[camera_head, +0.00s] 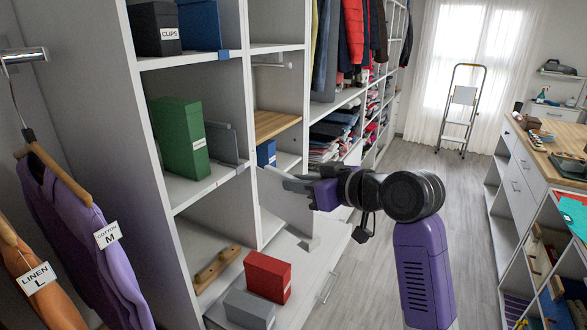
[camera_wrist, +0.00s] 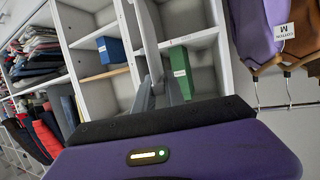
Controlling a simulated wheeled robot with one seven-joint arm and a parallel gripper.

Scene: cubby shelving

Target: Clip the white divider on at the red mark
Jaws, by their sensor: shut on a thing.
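The white divider (camera_head: 284,208) is a pale upright panel with a small foot at its lower right. In the head view my gripper (camera_head: 296,184) is shut on its upper part and holds it in front of the cubby shelving. In the wrist view my fingers (camera_wrist: 160,92) close on the divider (camera_wrist: 149,35), which appears nearly edge-on. The divider hides part of the shelving behind it.
A grey divider (camera_head: 224,143) stands beside a green box (camera_head: 180,137) on the middle shelf. Below are a red box (camera_head: 267,276), a grey box (camera_head: 249,309) and a wooden peg rail (camera_head: 217,268). The floor (camera_head: 395,180) to the right is open.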

